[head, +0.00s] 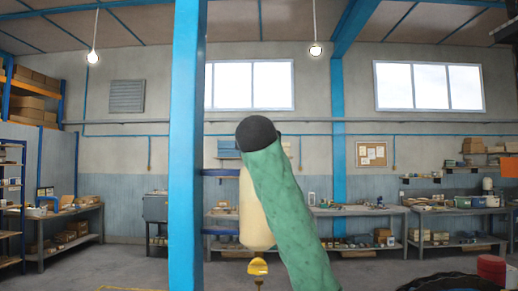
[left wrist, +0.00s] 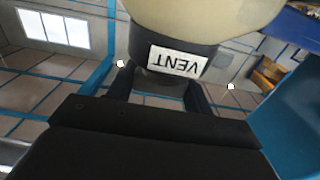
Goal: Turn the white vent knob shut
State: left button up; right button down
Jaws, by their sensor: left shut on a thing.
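A cream vessel (head: 257,215) stands just right of the blue column in the head view, with a yellow fitting (head: 258,267) at its lower end. Its top is hidden behind the black end of a green-sleeved arm of mine. In the left wrist view the vessel (left wrist: 215,18) fills the top, with a dark collar bearing an upside-down VENT label (left wrist: 177,61). My left gripper (left wrist: 158,86) is at this collar, its dark fingers shut on the vent knob, which is mostly hidden and in shadow; no white of it shows. My right gripper is not in view.
The blue column (head: 187,150) rises directly left of the vessel, with blue brackets between them. Workbenches (head: 350,211) with parts line the far wall. A red container (head: 491,268) is at the lower right. Open floor lies on the left.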

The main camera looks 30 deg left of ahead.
pick_arm(q)
jog(key=shift+h, duration=0.3)
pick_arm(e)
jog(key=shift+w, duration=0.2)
pick_arm(q)
jog(key=o, duration=1)
jog(key=shift+s+d+f+b, duration=0.1)
jog(key=shift+s+d+b, duration=0.15)
jog(key=shift+s+b, duration=0.15)
jog(key=shift+b+v, duration=1.6)
jog(key=shift+v, duration=1.85)
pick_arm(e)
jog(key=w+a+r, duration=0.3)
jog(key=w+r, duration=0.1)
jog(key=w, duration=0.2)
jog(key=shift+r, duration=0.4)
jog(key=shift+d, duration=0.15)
